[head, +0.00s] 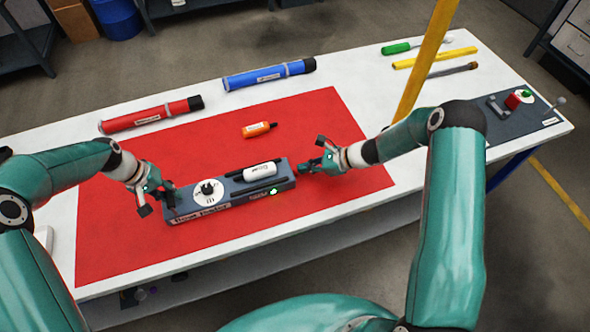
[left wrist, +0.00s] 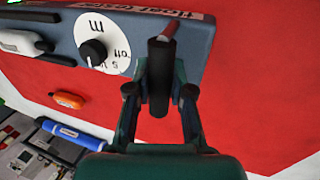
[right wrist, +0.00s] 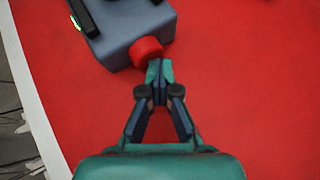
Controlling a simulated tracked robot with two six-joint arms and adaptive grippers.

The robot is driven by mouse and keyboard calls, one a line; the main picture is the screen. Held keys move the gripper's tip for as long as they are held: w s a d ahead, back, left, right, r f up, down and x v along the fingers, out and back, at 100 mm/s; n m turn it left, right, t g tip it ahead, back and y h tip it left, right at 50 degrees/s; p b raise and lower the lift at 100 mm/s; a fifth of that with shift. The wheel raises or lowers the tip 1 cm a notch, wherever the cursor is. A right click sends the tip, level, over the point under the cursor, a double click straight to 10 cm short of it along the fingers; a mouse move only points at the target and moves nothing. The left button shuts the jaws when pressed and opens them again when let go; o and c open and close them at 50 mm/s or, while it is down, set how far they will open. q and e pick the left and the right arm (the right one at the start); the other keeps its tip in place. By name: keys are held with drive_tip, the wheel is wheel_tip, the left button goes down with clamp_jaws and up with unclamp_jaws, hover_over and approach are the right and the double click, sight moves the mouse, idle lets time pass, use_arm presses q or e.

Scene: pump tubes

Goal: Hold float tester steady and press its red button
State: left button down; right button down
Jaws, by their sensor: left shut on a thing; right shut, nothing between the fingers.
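The float tester (head: 232,204) is a grey box lying on the red mat, with a white dial, a black knob and a lit green light. The red button (right wrist: 146,50) sticks out of the tester's right end in the right wrist view. My right gripper (right wrist: 160,68) is shut and empty, its tips at the button's edge; whether they touch or press it I cannot tell.
A white cylinder (head: 262,171) lies on top of the tester. An orange object (head: 258,129) lies behind it on the red mat (head: 330,120). Red (head: 150,115) and blue (head: 268,75) tubes lie further back. Tools lie at the back right, beside a yellow post (head: 425,60).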

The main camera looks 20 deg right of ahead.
drive_tip(key=shift+d, duration=0.55)
drive_tip(key=shift+d, duration=3.05)
use_arm(q)
drive_tip(key=c, duration=1)
unclamp_jaws()
drive_tip(key=shift+o, duration=0.2)
drive_tip(key=shift+r, duration=0.15)
